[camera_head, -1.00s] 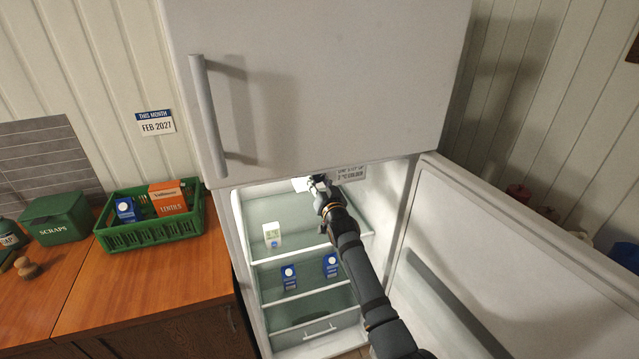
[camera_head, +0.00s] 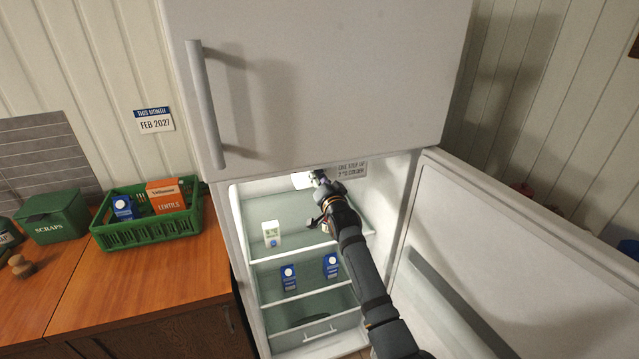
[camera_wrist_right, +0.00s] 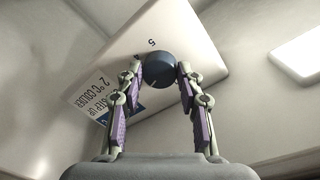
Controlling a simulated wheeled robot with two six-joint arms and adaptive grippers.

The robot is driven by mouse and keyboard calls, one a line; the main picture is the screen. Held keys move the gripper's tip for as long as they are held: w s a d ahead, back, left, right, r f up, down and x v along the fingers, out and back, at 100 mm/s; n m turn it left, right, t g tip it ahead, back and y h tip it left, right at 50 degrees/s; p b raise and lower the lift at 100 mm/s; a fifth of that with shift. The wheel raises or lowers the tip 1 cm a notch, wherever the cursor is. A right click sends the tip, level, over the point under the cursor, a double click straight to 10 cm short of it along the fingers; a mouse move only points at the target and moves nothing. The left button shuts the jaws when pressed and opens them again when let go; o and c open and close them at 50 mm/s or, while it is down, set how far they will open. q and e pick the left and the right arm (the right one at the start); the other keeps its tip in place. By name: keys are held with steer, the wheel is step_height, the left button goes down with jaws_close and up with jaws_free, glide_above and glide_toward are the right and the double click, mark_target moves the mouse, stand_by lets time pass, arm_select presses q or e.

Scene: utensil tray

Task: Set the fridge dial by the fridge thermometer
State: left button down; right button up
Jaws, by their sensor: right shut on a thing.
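The fridge dial is a dark round knob (camera_wrist_right: 159,69) on a pale panel in the right wrist view, with a "5" printed beside it. My right gripper (camera_wrist_right: 160,76) is shut on the dial, one finger on each side. In the head view, my right gripper (camera_head: 319,178) reaches into the top of the open fridge and hides the dial. The fridge thermometer (camera_head: 271,234), a small white unit with a greenish display, stands on the upper shelf; its reading is too small to tell. A label (camera_head: 351,169) by the dial reads "one step up 2 °C colder". My left gripper is not in view.
Blue-and-white cartons (camera_head: 289,277) stand on the shelf below. The fridge door (camera_head: 480,260) is open to the right. A green crate (camera_head: 150,238) and a green scraps bin (camera_head: 52,216) sit on the wooden counter at left.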

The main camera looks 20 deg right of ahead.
steer(key=m, duration=0.4)
steer(key=shift+m, duration=0.3)
stand_by(0.3)
steer(key=o, duration=1.2)
steer(key=shift+y, duration=0.3)
steer(key=shift+s, duration=0.1)
steer(key=s, duration=1.1)
steer(key=shift+s+r, duration=0.35)
steer(key=shift+s, duration=0.05)
